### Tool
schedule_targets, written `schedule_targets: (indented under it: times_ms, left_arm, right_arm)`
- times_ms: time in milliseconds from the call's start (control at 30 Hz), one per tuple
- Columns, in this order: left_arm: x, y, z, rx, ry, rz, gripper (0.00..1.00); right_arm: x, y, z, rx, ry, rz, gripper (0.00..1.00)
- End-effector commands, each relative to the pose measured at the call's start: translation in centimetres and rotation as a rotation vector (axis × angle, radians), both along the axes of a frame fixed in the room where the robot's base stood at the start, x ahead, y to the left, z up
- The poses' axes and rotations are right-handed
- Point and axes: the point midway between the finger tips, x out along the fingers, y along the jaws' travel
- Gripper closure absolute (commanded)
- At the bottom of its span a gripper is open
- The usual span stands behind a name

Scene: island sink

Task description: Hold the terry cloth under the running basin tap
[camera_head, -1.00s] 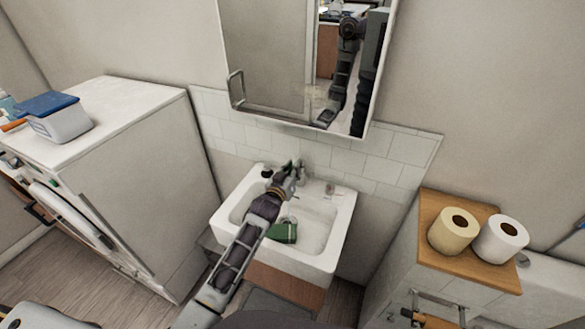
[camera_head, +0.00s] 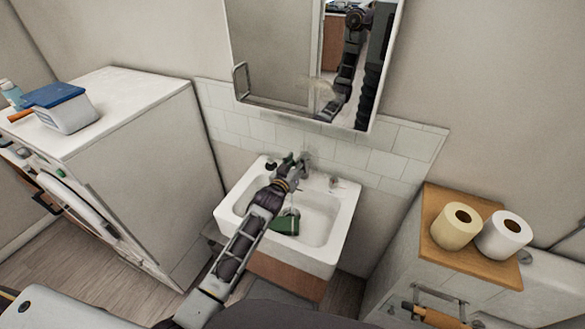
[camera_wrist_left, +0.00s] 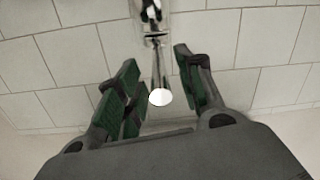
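A dark green folded piece, which looks like the terry cloth (camera_head: 286,224), is in the white basin (camera_head: 345,225), below my left gripper and partly behind the arm. I cannot tell whether anything supports it above the basin floor. My left gripper (camera_head: 296,167) is over the back of the basin, close to the tap. In the left wrist view the left gripper (camera_wrist_left: 160,88) is open, its green-faced fingers apart with nothing clearly between them. The basin tap (camera_wrist_left: 152,15) shows beyond the fingers, with a pale vertical streak below it that looks like water. My right gripper is not in view.
A mirror (camera_head: 300,55) hangs above the basin. A white washing machine (camera_head: 140,85) with a blue-lidded box (camera_head: 65,107) stands at the left. Two paper rolls (camera_head: 456,226) stand on a wooden-topped cabinet (camera_head: 438,202) at the right.

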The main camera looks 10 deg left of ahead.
Motion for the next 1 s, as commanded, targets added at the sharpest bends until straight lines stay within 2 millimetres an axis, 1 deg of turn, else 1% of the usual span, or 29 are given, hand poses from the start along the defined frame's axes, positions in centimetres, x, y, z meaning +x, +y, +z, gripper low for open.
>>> schedule_targets:
  times_ms: [267,1000]
  left_arm:
    - [-1.1,0.2,0.0,0.0,0.0,0.0,0.63]
    - [-7.6,1.2,0.7,0.0,0.002,0.001,0.63]
  right_arm:
    - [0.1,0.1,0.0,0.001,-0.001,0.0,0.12]
    - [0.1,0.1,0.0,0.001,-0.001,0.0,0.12]
